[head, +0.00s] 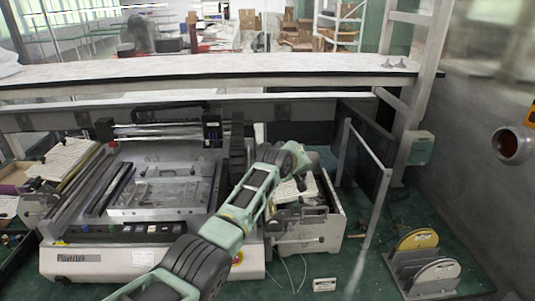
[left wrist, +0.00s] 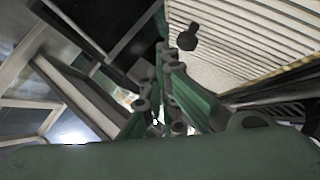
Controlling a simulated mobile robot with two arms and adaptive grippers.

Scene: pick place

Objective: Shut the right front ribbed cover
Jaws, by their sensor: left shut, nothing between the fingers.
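The right front ribbed cover (head: 294,190) is a pale ribbed panel on the unit to the right of the machine. My arm partly hides it in the head view, so I cannot tell how far open it is. In the left wrist view the ribbed cover (left wrist: 262,38) fills the upper right at a slant, with a dark round knob (left wrist: 187,39) near its left edge. My left gripper (left wrist: 163,70) is shut and empty. Its fingers are beside the panel's left edge; I cannot tell whether they touch it. My right gripper is in neither view.
Another ribbed cover (head: 68,158) is at the left of the machine (head: 150,261). A grey upright frame (head: 376,190) stands right of the unit. A rack with yellow and white discs (head: 424,262) is at the lower right. A long shelf (head: 220,70) crosses behind.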

